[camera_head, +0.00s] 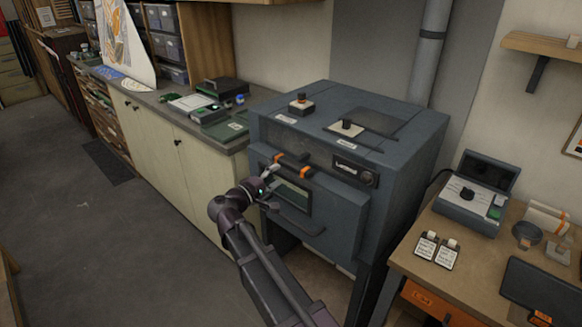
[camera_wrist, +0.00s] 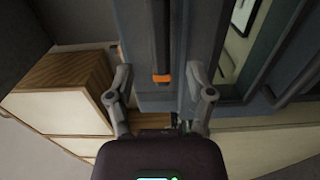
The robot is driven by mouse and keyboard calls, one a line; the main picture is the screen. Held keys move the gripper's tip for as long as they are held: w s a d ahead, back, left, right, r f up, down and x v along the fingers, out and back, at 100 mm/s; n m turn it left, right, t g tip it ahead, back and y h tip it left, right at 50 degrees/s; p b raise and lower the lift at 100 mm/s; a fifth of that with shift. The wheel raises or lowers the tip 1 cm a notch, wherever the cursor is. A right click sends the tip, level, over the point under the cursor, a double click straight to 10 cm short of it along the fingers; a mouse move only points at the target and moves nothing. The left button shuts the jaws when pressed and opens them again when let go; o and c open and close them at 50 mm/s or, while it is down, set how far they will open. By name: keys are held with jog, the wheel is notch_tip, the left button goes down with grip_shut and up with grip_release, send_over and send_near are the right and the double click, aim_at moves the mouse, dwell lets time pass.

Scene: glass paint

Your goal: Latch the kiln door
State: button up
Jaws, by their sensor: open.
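The blue-grey kiln (camera_head: 395,165) stands in the middle of the head view. Its front door (camera_head: 335,222) has a small window and a pull handle (camera_head: 292,222) below it; the door looks shut or nearly shut. A dark latch bar with orange bands (camera_head: 292,165) sits above the window. My gripper (camera_head: 271,170) is at the left end of this bar. In the wrist view my gripper (camera_wrist: 160,75) is open, with a finger on either side of the dark bar (camera_wrist: 160,40) and its orange band. Contact cannot be told.
A cabinet counter (camera_head: 185,105) with boxes is on the left. A wooden table (camera_head: 465,262) with a grey device (camera_head: 470,195) is on the right.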

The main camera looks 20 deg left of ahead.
aim_at(289, 168)
jog(key=shift+x, duration=3.55)
grip_shut()
jog(key=shift+d, duration=0.15)
